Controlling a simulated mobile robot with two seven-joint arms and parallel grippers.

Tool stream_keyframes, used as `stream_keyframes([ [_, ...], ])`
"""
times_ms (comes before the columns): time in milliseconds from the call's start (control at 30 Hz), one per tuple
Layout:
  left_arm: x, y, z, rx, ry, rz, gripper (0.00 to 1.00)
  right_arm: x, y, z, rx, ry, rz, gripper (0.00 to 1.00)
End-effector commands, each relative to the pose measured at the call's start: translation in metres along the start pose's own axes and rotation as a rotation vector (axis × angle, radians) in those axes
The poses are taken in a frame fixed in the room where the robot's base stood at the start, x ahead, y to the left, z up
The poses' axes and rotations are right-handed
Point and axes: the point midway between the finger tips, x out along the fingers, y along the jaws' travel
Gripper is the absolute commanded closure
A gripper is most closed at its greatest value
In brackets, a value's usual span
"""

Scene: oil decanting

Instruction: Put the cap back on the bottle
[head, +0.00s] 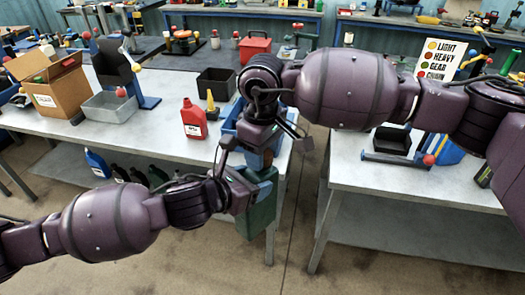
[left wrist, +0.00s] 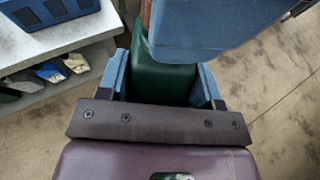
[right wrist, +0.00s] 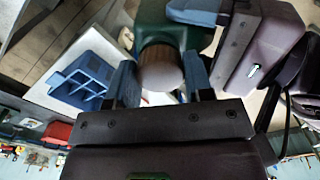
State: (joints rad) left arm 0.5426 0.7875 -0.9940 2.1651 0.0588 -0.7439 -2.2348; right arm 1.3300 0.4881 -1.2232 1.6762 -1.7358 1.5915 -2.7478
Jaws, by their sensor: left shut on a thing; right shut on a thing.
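The dark green bottle (head: 258,212) hangs in the air off the front end of the left table. My left gripper (head: 245,183) is shut around its body; the left wrist view shows the bottle (left wrist: 165,80) between the blue fingers. The brown cap (right wrist: 160,70) lies between the blue fingers of my right gripper (right wrist: 160,85), which is shut on it. The cap is at the top end of the bottle (right wrist: 172,22), in line with it. Whether it is seated on the neck or just touching cannot be told. In the head view my right gripper (head: 262,135) is above my left one.
A blue tray (right wrist: 85,75) stands at the table's end, close beside the grippers. A red bottle (head: 193,120), a grey bin (head: 110,105) and a cardboard box (head: 50,90) stand on the left table (head: 150,140). Several bottles (head: 120,172) stand on its lower shelf.

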Motion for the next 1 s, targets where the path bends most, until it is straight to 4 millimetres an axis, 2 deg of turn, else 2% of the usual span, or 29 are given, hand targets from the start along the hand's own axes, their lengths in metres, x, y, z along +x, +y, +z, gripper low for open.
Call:
stream_keyframes([
  [167, -0.0005, -0.0003, 0.0025, 0.002, -0.006, -0.001, 1.0, -0.0004, 0.0011, 0.0002, 0.061, 0.0, 0.002, 0.81],
  [400, -0.0005, -0.0003, 0.0025, 0.002, -0.006, -0.001, 1.0, -0.0001, 0.0016, 0.0005, 0.362, 0.0, 0.003, 0.81],
  [600, -0.0005, -0.0003, 0.0024, 0.001, -0.005, -0.001, 1.0, 0.0, 0.0016, 0.0005, 0.539, 0.0, 0.003, 0.81],
  [967, -0.0006, -0.0002, 0.0023, 0.001, -0.005, -0.001, 1.0, 0.0001, 0.0018, 0.0005, 0.571, 0.0, 0.003, 0.81],
  [1000, -0.0006, -0.0002, 0.0022, 0.001, -0.005, -0.001, 1.0, 0.0001, 0.0018, 0.0005, 0.571, 0.0, 0.003, 0.48],
])
